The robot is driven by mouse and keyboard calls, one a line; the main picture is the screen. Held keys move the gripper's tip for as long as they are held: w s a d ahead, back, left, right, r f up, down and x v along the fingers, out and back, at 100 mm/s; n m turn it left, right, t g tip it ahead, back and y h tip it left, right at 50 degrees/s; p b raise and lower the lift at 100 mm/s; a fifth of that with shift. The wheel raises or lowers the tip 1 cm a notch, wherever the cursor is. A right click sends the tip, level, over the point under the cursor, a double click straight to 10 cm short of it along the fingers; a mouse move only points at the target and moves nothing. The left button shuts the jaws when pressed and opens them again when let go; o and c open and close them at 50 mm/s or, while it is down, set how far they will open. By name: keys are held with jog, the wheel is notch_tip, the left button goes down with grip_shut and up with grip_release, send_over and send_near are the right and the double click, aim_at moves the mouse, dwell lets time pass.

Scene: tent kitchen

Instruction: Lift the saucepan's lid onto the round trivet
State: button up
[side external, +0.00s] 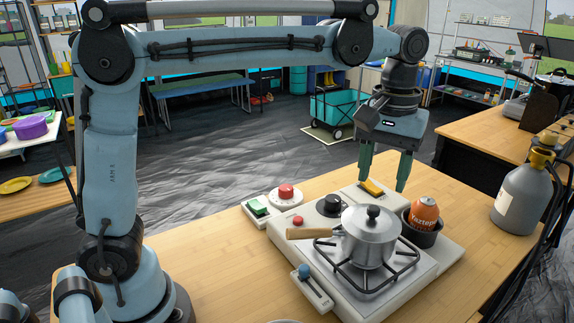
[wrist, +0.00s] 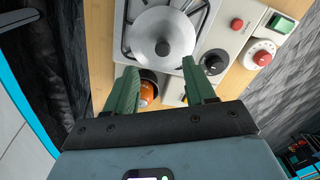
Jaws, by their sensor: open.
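The silver saucepan (side external: 368,250) stands on the black grate of the stove, its wooden handle (side external: 312,233) pointing left. Its metal lid (side external: 352,219) is on it, with a black knob on top. In the wrist view the lid (wrist: 150,27) is ahead of the fingers, near the top. My gripper (side external: 384,181) is open and empty, fingers pointing down, above and behind the saucepan, near the yellow switch. In the wrist view my gripper (wrist: 158,68) has its fingers spread. I cannot make out a round trivet for certain; a sliver of a grey rim (side external: 285,321) shows at the bottom edge.
An orange can (side external: 425,212) sits in a dark pot (side external: 424,236) right of the saucepan. Black (side external: 329,206) and red (side external: 286,192) knobs and a green switch (side external: 258,206) are behind and left. A grey gas bottle (side external: 522,198) stands at right. The table's left front (side external: 215,275) is clear.

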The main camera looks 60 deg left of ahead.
aim_at(374, 208)
jog(key=shift+s+a+f, duration=0.1)
jog(key=shift+f, duration=1.5)
jog(key=shift+a+f, duration=0.1)
jog(key=shift+f, duration=1.5)
jog(key=shift+c, duration=0.5)
grip_shut()
